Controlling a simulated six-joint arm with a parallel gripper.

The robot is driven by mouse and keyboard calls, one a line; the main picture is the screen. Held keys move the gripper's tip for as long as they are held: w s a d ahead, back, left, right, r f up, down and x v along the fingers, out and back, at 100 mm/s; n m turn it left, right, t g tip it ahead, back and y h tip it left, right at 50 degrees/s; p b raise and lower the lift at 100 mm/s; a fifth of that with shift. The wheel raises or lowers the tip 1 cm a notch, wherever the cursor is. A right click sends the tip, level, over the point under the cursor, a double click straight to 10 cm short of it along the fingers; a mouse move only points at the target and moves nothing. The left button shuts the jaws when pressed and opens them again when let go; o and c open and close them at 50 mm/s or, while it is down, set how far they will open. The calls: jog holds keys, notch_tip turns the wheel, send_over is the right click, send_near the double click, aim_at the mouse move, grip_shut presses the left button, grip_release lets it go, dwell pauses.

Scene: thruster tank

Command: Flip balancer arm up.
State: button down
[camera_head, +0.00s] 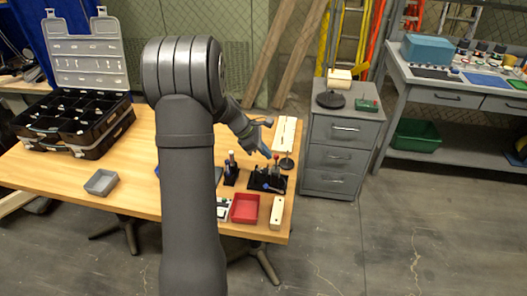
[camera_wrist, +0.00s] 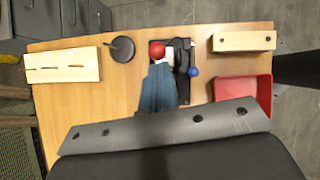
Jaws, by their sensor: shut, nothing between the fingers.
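A small black device (camera_head: 268,183) stands near the right end of the wooden table; it also shows in the wrist view (camera_wrist: 182,53). A red ball (camera_wrist: 157,50) sits at its left and a blue ball (camera_wrist: 194,72) lower right; the red ball also shows in the head view (camera_head: 276,156). Which part is the balancer arm I cannot tell clearly. My gripper (camera_head: 266,154) is shut and empty, just above the device. In the wrist view its blue-grey fingers (camera_wrist: 159,75) end right at the red ball; whether they touch it I cannot tell. The fingers hide part of the device.
A red tray (camera_head: 244,208) and a pale wooden block (camera_head: 277,212) lie near the front edge. A round black stand (camera_wrist: 122,49) and a pale slotted board (camera_wrist: 66,65) are beside the device. A grey drawer cabinet (camera_head: 340,150) stands right of the table.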

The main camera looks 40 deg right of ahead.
jog(key=shift+s+d, duration=0.1)
jog(key=shift+s+d+r+t+y, duration=0.1)
jog(key=shift+s+d+t+y, duration=0.05)
jog(key=shift+t+y, duration=0.15)
jog(key=shift+s+d, duration=0.1)
jog(key=shift+s+d+r+t+y, duration=0.2)
jog(key=shift+s+d+t+y, duration=0.25)
jog(key=shift+t+y, duration=0.05)
jog(key=s+d+f+m+t+y, duration=0.1)
jog(key=s+d+f+t+y, duration=0.6)
jog(key=s+d+t+y, duration=0.1)
jog(key=shift+f, duration=0.25)
dwell(0.7)
dwell(0.6)
